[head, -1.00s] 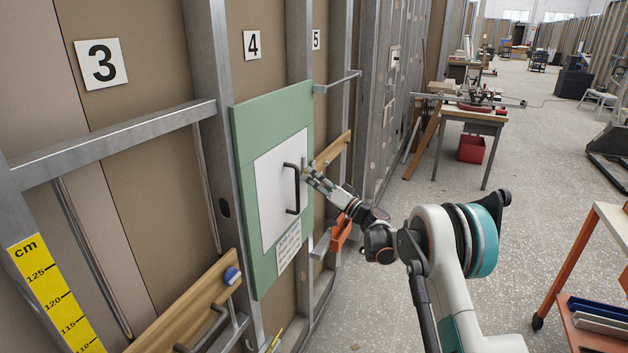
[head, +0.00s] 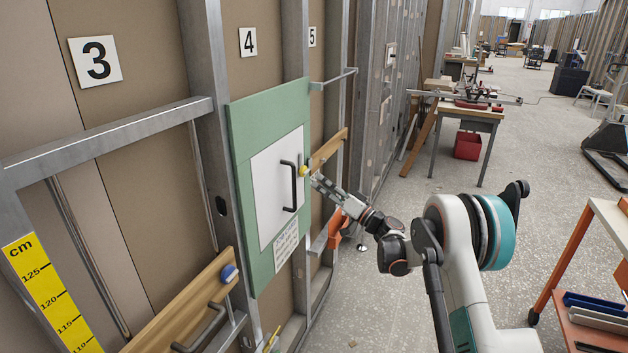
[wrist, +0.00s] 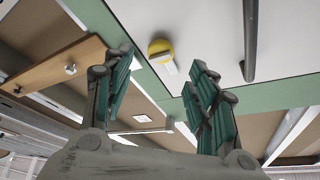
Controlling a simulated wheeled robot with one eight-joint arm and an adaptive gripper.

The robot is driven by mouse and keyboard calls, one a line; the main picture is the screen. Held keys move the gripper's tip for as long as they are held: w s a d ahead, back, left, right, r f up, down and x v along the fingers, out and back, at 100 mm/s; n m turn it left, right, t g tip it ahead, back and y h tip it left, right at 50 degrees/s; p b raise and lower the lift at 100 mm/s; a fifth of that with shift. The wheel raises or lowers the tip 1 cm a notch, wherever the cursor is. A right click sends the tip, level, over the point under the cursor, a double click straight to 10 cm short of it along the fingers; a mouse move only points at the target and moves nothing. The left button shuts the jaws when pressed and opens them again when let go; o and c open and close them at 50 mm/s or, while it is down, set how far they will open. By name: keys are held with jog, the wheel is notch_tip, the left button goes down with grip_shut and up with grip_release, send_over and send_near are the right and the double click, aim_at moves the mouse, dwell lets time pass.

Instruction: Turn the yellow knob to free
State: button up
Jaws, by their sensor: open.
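The yellow knob (head: 304,171) sits on the right edge of the white panel (head: 268,200), beside the black bar handle (head: 290,186). In the wrist view the yellow knob (wrist: 162,52) is round, with a pale grip bar pointing to the lower right. My gripper (head: 314,177) is open and empty, close to the knob on its right side. In the wrist view my gripper's two green-padded fingers (wrist: 162,62) stand apart, with the knob showing between and beyond the tips. I see no contact with the knob.
The white panel is set in a green board (head: 243,130) on the metal-framed wall. A wooden rail (head: 330,148) lies just behind my gripper. A lower wooden rail (head: 185,305) carries a blue round piece (head: 229,273). The floor to the right is open up to an orange-framed cart (head: 580,250).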

jog(key=v, duration=0.6)
jog(key=s+a+r+g+h, duration=0.25)
jog(key=s+r, duration=0.35)
jog(key=r, duration=0.3)
jog(key=s+d+r+g+h, duration=0.1)
jog(key=s+d+r+h, duration=0.15)
jog(key=s, duration=0.45)
jog(key=s+d+r+g+h, duration=0.1)
jog(key=s+h, duration=0.2)
jog(key=s, duration=0.3)
jog(key=s+d+f+m+h, duration=0.1)
jog(key=s+d, duration=0.4)
jog(key=s, duration=0.5)
jog(key=s+d+f+m+h, duration=0.1)
jog(key=s+d+f+h, duration=0.2)
jog(key=s, duration=0.7)
jog(key=s+d+f+m+h, duration=0.1)
jog(key=s+d+f+h, duration=0.1)
jog(key=s+d+h, duration=0.4)
jog(key=s+d, duration=0.2)
jog(key=s, duration=0.3)
jog(key=shift+d+f, duration=0.2)
jog(key=shift+d, duration=0.15)
